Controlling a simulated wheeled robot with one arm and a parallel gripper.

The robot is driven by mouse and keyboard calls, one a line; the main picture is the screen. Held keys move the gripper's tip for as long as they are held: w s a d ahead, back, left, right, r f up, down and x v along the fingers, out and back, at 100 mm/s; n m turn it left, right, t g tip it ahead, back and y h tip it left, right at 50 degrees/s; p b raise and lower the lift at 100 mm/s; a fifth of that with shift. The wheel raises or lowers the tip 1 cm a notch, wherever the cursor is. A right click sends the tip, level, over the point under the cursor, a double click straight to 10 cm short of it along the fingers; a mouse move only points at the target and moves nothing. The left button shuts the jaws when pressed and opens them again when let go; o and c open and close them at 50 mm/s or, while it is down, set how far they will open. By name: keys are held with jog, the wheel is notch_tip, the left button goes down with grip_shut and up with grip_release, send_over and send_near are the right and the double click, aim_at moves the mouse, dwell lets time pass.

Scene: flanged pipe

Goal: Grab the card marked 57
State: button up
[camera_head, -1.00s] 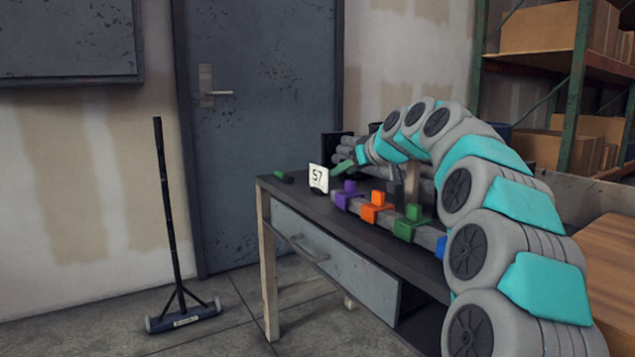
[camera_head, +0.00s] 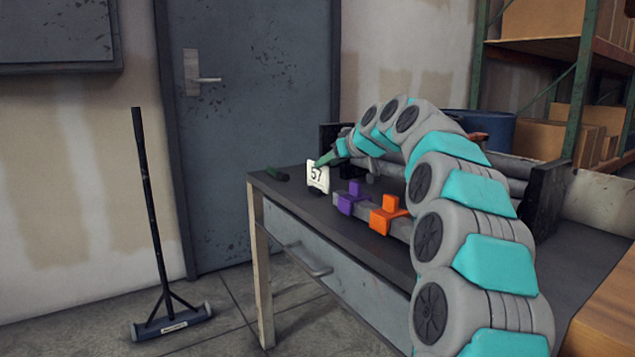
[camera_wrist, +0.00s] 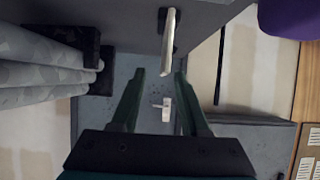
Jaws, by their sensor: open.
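The white card marked 57 (camera_head: 317,176) stands upright in a small dark holder near the far left end of the workbench (camera_head: 285,197). In the wrist view the card (camera_wrist: 168,42) shows edge-on as a thin pale strip, with its dark base at the top. My gripper (camera_wrist: 158,74) is open in the wrist view, its two dark green fingers spread either side of the card's lower end in the picture. In the head view my gripper (camera_head: 330,160) is right at the card, partly overlapping its upper edge. I cannot tell whether a finger touches it.
Purple (camera_head: 352,198) and orange (camera_head: 388,214) clamp-like blocks sit on a bar along the bench, right of the card. Grey pipes (camera_wrist: 45,65) in a dark rack stand close by. A broom (camera_head: 160,230) stands left on open floor.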

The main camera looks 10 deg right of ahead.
aim_at(308, 170)
jog(key=shift+x, duration=1.2)
jog(key=shift+a+r+x, duration=0.1)
jog(key=shift+a+x, duration=0.05)
jog(key=shift+x, duration=0.75)
jog(key=shift+a+r+x, duration=0.1)
jog(key=shift+x, duration=0.85)
jog(key=shift+a+r+x, duration=0.15)
jog(key=shift+x, duration=0.75)
grip_shut()
